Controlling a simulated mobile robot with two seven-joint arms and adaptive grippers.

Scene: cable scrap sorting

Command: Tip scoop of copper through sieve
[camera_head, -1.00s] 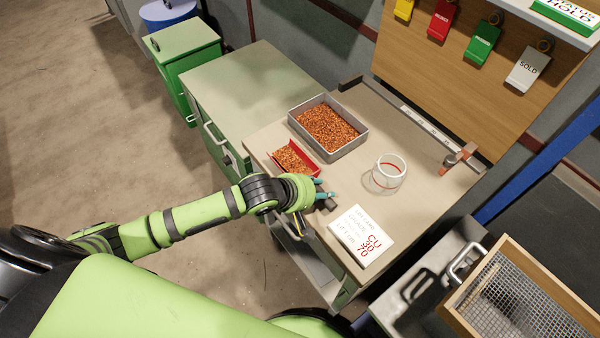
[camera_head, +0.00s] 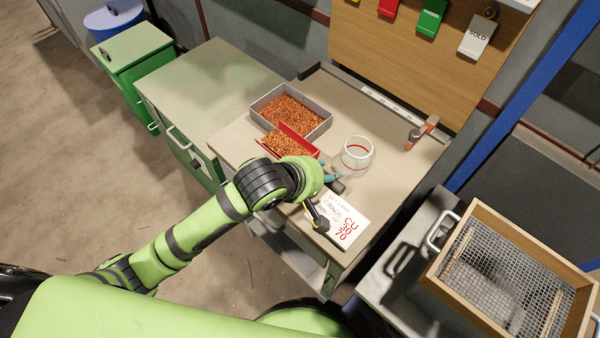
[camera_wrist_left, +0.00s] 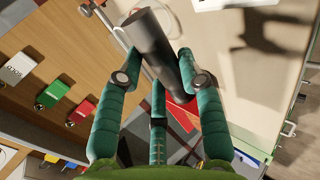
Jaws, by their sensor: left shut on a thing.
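The red scoop (camera_head: 297,141) holds a load of copper granules (camera_head: 283,145) and appears raised beside the front of the grey tray. My left gripper (camera_head: 328,172) is shut on its dark handle. In the left wrist view the dark cylindrical handle (camera_wrist_left: 155,45) sits between the teal fingers of my left gripper (camera_wrist_left: 162,80), with red scoop parts (camera_wrist_left: 180,118) behind them. The sieve (camera_head: 455,238), a wooden frame with metal mesh, lies at the right, apart from the scoop. My right gripper is not in view.
A grey tray of copper (camera_head: 323,128) stands on the bench (camera_head: 225,143). A green bin (camera_head: 140,62) stands at the left.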

